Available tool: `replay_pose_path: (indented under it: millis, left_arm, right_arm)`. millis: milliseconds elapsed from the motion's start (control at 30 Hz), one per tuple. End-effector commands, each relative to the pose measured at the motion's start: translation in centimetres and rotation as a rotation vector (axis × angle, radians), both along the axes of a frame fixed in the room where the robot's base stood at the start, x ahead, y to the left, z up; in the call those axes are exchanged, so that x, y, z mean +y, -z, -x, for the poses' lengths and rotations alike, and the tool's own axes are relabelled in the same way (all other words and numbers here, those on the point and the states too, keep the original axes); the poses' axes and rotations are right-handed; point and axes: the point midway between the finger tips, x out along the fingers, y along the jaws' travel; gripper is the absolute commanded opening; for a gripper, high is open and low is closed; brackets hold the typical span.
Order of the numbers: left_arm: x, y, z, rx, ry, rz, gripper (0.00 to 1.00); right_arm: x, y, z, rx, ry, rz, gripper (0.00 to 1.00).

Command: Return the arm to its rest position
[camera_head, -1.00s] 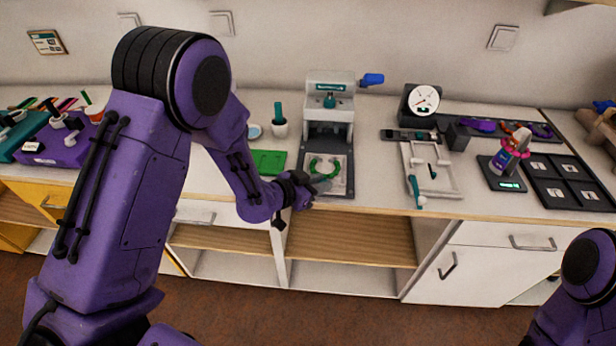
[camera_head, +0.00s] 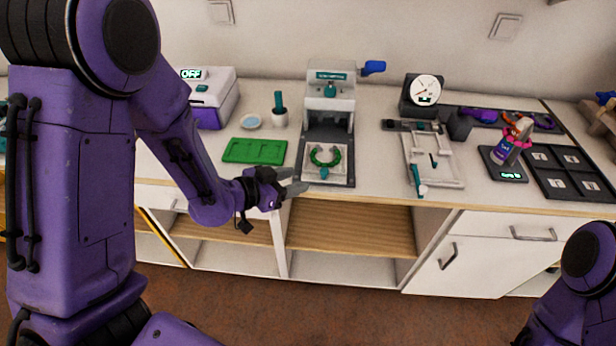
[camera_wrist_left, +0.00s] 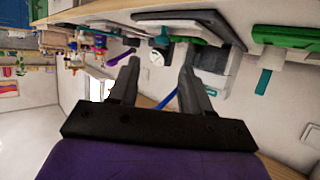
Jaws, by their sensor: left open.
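My left gripper (camera_head: 296,184) is open and empty, in front of the counter's front edge and left of the press (camera_head: 330,100). In the left wrist view its two fingers (camera_wrist_left: 158,85) stand apart with nothing between them. My left arm comes in from the left of the head view.
A white frame (camera_head: 446,183), a dial gauge (camera_head: 424,89), a scale (camera_head: 504,172) and a dark compartment tray (camera_head: 570,203) stand to the right. Open shelves are below.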

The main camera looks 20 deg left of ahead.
Motion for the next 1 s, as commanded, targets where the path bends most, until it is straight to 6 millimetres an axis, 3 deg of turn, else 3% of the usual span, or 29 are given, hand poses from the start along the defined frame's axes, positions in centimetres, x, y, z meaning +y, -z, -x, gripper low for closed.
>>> replay_pose_path:
  millis: [167, 633, 800, 867, 1000]
  left_arm:
    - [0.5, -0.5, 1.1, 0.0, 0.001, 0.002, 0.48]
    - [0.5, -0.5, 1.1, 0.005, -0.003, 0.008, 0.48]
    - [3.1, -0.4, -0.3, 0.034, -0.227, 0.086, 0.48]
    - [4.3, 1.4, -0.1, 0.085, -0.355, 0.126, 0.48]
    - [6.7, 9.0, 3.4, 0.276, -0.659, 0.175, 0.48]
  right_arm:
    - [0.0, 0.1, 0.0, 0.0, 0.0, 0.0, 1.0]
    - [0.0, 0.1, 0.0, 0.0, 0.0, 0.0, 1.0]
    - [0.0, 0.1, 0.0, 0.0, 0.0, 0.0, 1.0]
    - [0.0, 0.1, 0.0, 0.0, 0.0, 0.0, 1.0]
    - [0.0, 0.1, 0.0, 0.0, 0.0, 0.0, 1.0]
